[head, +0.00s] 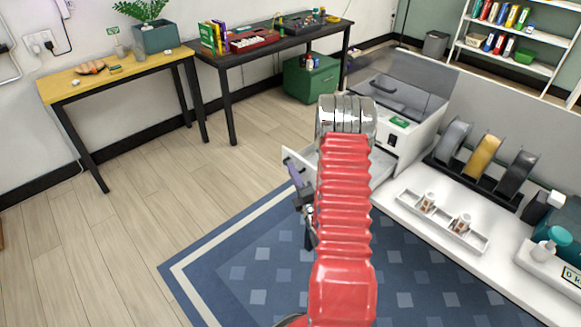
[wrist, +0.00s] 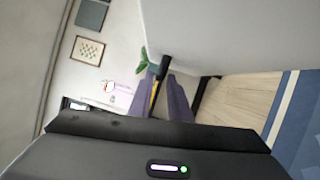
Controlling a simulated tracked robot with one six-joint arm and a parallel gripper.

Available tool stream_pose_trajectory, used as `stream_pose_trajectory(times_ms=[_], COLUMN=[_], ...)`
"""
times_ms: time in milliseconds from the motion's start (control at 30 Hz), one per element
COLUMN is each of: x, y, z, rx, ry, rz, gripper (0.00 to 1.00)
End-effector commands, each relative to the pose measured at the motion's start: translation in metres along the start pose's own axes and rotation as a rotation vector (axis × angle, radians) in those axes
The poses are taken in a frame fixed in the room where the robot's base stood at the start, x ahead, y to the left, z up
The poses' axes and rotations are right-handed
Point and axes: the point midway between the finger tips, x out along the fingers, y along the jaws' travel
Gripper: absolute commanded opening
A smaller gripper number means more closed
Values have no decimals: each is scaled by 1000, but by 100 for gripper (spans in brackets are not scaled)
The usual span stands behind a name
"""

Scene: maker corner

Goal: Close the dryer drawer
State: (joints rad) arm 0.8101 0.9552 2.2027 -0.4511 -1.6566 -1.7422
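The dryer (head: 401,128) is a white box with a grey lid on the white bench, at the upper right of the head view. Its white drawer (head: 290,156) sticks out to the left, pulled open. My red arm hides much of the drawer. My gripper (head: 296,178) is beside the drawer's outer end in the head view; I cannot tell whether it touches. In the wrist view my gripper (wrist: 160,82) has two purple fingers with a narrow gap and nothing clearly held between them. A large pale surface (wrist: 225,35) lies close at the upper right there; I cannot tell what it is.
A yellow table (head: 118,77) and a dark table (head: 275,50) stand along the wall. Open wooden floor (head: 150,200) lies left.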

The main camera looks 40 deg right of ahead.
Motion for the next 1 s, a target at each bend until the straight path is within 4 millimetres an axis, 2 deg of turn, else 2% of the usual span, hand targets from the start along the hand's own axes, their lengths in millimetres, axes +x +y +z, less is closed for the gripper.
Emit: stream_pose_trajectory(times_ms=[100,300,633,867,1000], x=[18,34,36,36,36], y=[1,0,0,0,0], z=[-1,-1,-1,-1,-1], rx=[0,0,1,1,1], ry=[2,2,1,2,2], rz=[2,0,0,0,-1], gripper=[17,17,16,0,0])
